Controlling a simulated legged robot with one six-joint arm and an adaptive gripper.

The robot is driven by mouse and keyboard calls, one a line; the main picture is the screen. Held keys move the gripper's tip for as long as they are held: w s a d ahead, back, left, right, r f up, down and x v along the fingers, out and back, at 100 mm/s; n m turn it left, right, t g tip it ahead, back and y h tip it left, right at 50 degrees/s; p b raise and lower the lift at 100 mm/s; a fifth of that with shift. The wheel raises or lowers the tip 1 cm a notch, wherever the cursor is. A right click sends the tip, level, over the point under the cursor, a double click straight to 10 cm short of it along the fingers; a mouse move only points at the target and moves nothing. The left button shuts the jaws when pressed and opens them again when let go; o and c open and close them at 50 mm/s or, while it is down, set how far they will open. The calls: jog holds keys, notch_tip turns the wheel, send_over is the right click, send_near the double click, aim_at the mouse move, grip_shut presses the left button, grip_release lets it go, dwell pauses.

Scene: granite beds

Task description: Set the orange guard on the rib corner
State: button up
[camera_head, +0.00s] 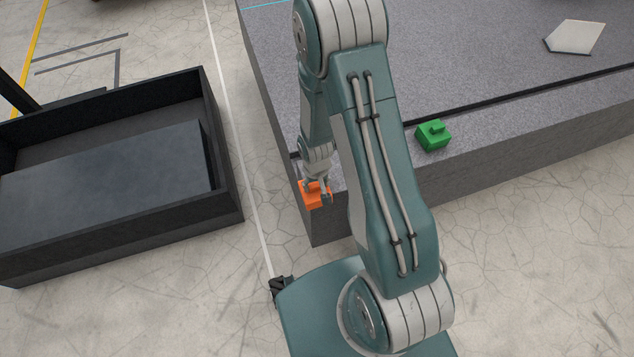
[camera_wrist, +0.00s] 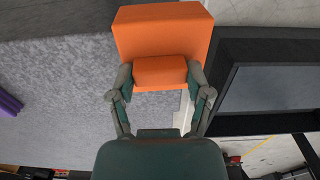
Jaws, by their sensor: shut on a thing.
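The orange guard (camera_head: 311,197) is a small block with a raised grip, and in the wrist view the guard (camera_wrist: 163,36) fills the top middle. My gripper (camera_head: 325,188) is shut on the raised grip, and the wrist view shows my gripper's fingers (camera_wrist: 160,75) on both sides of it. In the head view the guard is at the near left corner of the grey granite bed (camera_head: 500,80), where the rib corner appears to be. I cannot tell whether the guard touches the stone. My arm hides part of the bed edge.
A green guard (camera_head: 433,136) sits on the bed's near edge, right of my arm. A pale plate (camera_head: 575,37) lies on the bed at the far right. A dark open bin (camera_head: 225,180) stands on the floor at the left. A purple object (camera_wrist: 9,103) shows in the wrist view.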

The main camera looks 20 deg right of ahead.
aim_at(315, 185)
jog(key=shift+a+f, duration=0.1)
dwell(0.3)
jog(key=o, duration=1.3)
notch_tip(315, 185, up, 12)
dwell(0.4)
